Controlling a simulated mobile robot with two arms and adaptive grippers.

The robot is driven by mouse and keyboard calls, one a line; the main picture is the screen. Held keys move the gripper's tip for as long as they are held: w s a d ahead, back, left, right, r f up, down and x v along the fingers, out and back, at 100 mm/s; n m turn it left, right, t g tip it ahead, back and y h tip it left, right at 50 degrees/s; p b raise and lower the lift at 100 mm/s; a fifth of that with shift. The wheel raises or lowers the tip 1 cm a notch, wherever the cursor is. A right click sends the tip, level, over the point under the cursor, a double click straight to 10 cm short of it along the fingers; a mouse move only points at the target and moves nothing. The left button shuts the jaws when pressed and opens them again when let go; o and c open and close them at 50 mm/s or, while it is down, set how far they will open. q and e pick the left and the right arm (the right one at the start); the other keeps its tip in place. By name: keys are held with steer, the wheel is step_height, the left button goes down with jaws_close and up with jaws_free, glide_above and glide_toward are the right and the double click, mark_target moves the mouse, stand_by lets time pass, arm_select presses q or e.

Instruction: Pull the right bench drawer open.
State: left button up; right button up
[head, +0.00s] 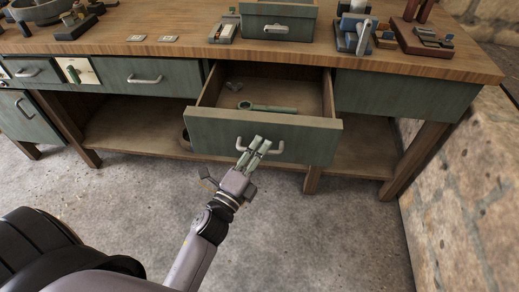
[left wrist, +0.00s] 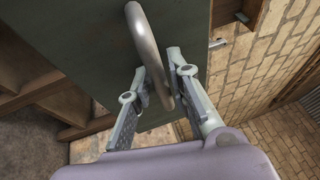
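The right bench drawer (head: 265,136) has a green front and stands pulled out from the bench, with its inside showing. Its metal bar handle (head: 275,153) is partly hidden behind my left gripper (head: 258,143). In the left wrist view, the handle (left wrist: 148,45) passes between the two fingers of the gripper (left wrist: 163,72), which are closed around it. The drawer front (left wrist: 90,40) fills the area behind the handle there. My right gripper is not in view.
A green wrench (head: 266,107) lies in the open drawer. The wooden bench top (head: 190,25) holds a small green chest (head: 278,20) and several tools. A stone wall (head: 460,190) stands to the right. The concrete floor in front is clear.

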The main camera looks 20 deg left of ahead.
arm_select(q)
steer(key=d+v, duration=0.1)
steer(key=v, duration=0.6)
steer(key=shift+s+a, duration=0.3)
steer(key=shift+a, duration=0.25)
steer(key=shift+f, duration=0.15)
steer(key=s+f+n+g+y, duration=0.15)
steer(key=f+n+g, duration=0.3)
steer(key=f, duration=0.55)
steer(key=s+a+f+n+g, duration=0.1)
steer(key=s+f+n+g, duration=0.3)
steer(key=f, duration=0.7)
steer(key=s+f+n+g+y, duration=0.1)
steer(key=f+n+g, duration=0.2)
steer(key=f+n, duration=0.5)
steer(key=s+f+n+g, duration=0.1)
steer(key=s+f+g, duration=0.5)
steer(key=s+f, duration=0.5)
steer(key=s+a+r+g+p, duration=0.1)
steer(key=s+a+r+p, duration=0.1)
steer(key=s+p, duration=1.3)
steer(key=shift+s, duration=0.55)
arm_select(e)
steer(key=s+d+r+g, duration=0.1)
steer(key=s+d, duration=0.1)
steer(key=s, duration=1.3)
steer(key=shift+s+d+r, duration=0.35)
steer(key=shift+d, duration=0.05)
